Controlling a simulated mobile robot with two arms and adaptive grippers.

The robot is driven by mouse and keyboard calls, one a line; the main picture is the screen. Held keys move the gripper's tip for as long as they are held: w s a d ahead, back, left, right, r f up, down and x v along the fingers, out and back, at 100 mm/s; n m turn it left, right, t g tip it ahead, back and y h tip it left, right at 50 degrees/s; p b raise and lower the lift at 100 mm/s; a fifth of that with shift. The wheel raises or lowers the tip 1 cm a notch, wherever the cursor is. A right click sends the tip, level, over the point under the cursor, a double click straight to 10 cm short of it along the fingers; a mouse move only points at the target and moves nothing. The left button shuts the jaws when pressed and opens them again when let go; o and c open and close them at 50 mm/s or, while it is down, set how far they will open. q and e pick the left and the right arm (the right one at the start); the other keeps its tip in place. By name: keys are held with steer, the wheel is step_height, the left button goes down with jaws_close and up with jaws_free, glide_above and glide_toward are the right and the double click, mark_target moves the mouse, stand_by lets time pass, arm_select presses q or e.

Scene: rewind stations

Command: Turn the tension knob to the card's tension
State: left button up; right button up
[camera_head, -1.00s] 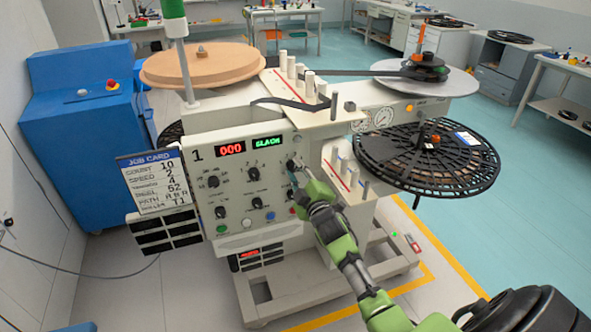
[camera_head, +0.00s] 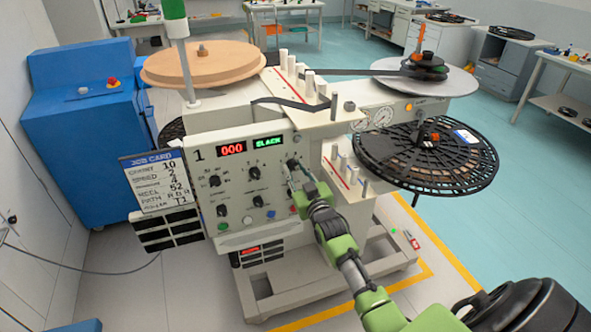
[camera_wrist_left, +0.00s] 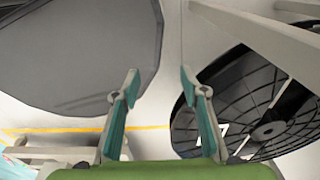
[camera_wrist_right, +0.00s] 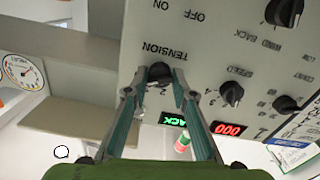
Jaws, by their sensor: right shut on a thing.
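The tension knob (camera_wrist_right: 160,72), black and round, sits under the word TENSION in the right wrist view. My right gripper (camera_wrist_right: 158,80) is shut on it, with one finger on each side. I cannot read the knob's exact setting; a numeral 2 shows beside it. In the head view my right gripper (camera_head: 291,172) is at the right edge of the machine's control panel (camera_head: 235,215). The job card (camera_head: 155,183) hangs left of the panel and seems to read tension 4. My left gripper (camera_wrist_left: 158,80) is open and empty in the left wrist view.
The red display (camera_head: 231,149) reads 000 and the green display (camera_head: 268,142) reads SLACK. The speed knob (camera_wrist_right: 231,93) and other knobs are close to the tension knob. A black slotted reel (camera_head: 425,158) juts out at the machine's right. A blue cabinet (camera_head: 85,125) stands behind left.

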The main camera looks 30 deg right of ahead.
steer(key=shift+m, duration=0.5)
steer(key=o, duration=1.1)
steer(key=v, duration=1.2)
